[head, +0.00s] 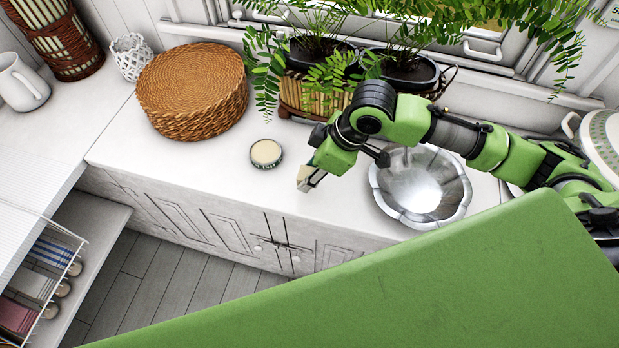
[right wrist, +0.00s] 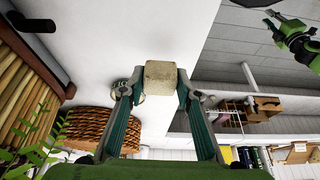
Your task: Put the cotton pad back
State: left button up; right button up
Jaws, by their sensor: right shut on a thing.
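The cotton pad, a small pale beige block (right wrist: 160,77), sits between the fingertips of my right gripper (head: 308,180). The gripper is shut on it just above the white counter. In the right wrist view, both fingers of my right gripper (right wrist: 159,92) meet the block's sides. A low round tin with a cream top (head: 266,153) stands on the counter just left of the gripper; it shows partly behind a finger in the right wrist view (right wrist: 121,86). Part of my left arm (right wrist: 300,42) shows at the upper right there; its jaw state is unclear.
A metal bowl (head: 420,190) stands right of the gripper, close to my arm. Potted ferns (head: 320,50) stand behind. A woven basket (head: 192,92) is at the left. The counter (head: 225,178) is bare between basket and tin and along its front edge.

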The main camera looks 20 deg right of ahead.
jog(key=shift+w+f, duration=0.35)
jog(key=shift+f, duration=0.1)
jog(key=shift+w+f+p, duration=0.15)
jog(key=shift+f+p, duration=0.15)
jog(key=shift+f, duration=1.4)
jog(key=shift+f, duration=0.1)
jog(key=o, duration=1)
jog(key=v, duration=1.2)
